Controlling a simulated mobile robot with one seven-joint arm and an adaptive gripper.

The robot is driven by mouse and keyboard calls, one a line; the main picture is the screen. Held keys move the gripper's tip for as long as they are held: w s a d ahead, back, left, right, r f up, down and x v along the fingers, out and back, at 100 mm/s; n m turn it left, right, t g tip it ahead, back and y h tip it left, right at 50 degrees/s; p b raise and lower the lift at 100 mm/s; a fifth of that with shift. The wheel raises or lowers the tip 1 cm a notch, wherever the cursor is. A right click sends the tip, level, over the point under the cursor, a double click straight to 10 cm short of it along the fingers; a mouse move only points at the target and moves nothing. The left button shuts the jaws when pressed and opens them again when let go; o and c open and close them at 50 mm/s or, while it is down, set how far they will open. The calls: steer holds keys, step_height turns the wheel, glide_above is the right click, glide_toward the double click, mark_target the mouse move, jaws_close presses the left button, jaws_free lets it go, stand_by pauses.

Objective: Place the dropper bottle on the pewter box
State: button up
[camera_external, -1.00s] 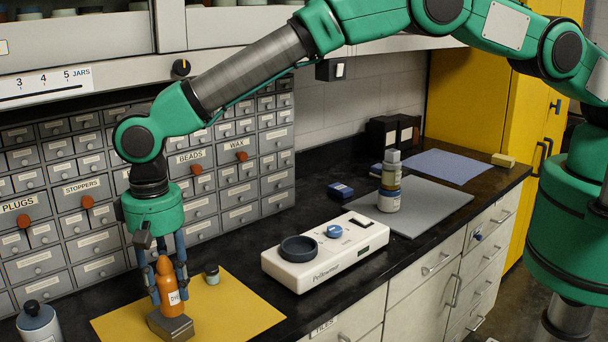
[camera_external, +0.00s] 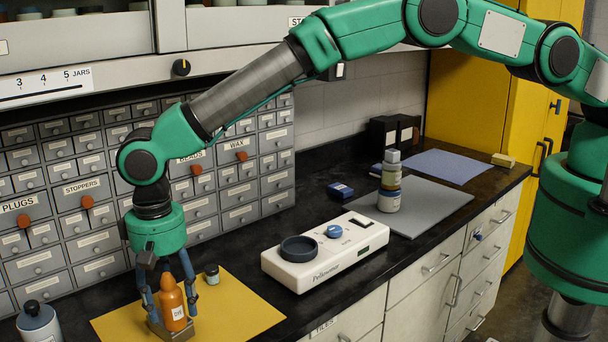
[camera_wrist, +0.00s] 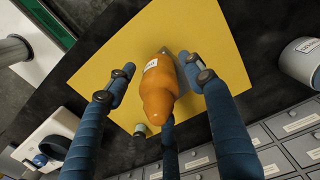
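The orange dropper bottle (camera_external: 172,304), with a white label, stands roughly upright at the pewter box (camera_external: 156,328) on the yellow mat. The bottle hides much of the box, so I cannot tell whether its base rests on the box or just in front of it. My gripper (camera_external: 169,302) is low over them, its blue fingers spread around the bottle. In the wrist view, the bottle (camera_wrist: 158,88) is between the open fingers (camera_wrist: 164,85), with gaps on both sides. A grey patch beside the bottle there seems to be the box.
The yellow mat (camera_external: 240,313) also holds a small dark-lidded jar (camera_external: 212,274). A grey-white bottle (camera_external: 38,322) stands at left. The white Pellometer device (camera_external: 315,272) is to the right. A drawer cabinet (camera_external: 80,255) stands close behind. A stack of jars (camera_external: 389,195) is farther right.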

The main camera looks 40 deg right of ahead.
steer(key=shift+r, duration=0.2)
step_height(320, 180, up, 12)
steer(key=shift+w+b, duration=0.15)
steer(key=shift+b, duration=0.55)
stand_by(0.7)
